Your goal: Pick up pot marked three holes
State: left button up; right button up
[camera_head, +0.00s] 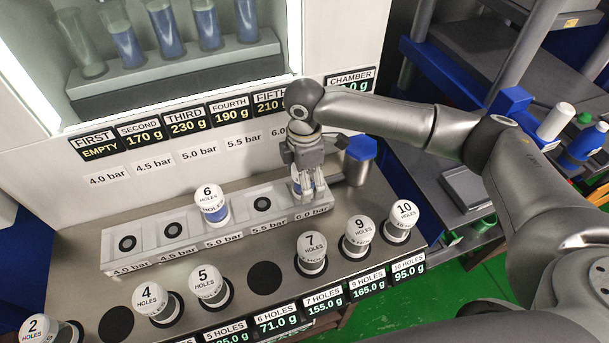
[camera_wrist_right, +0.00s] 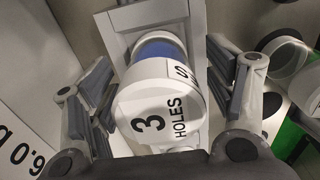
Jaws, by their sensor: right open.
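The pot marked three holes (camera_wrist_right: 160,110) has a white lid and a blue body, and shows between my right gripper's fingers in the right wrist view. In the head view it stands at the 6.0 bar place of the grey rack (camera_head: 185,253), mostly hidden by the gripper. My right gripper (camera_head: 308,187) points down over it. Its fingers are open, one on each side of the pot, with gaps visible in the wrist view (camera_wrist_right: 165,95). My left gripper is not in view.
The six holes pot (camera_head: 211,203) stands at 5.0 bar; the other rack places are empty. Several numbered pots, including the seven holes pot (camera_head: 311,250), line the front of the bench. A blue-topped cylinder (camera_head: 360,160) stands just right of the gripper. The cabinet wall is behind.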

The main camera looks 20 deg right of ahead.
jog(key=shift+f, duration=0.1)
jog(key=shift+c, duration=0.4)
jog(key=c, duration=1.2)
jog(key=shift+w, duration=0.1)
jog(key=shift+r, duration=0.2)
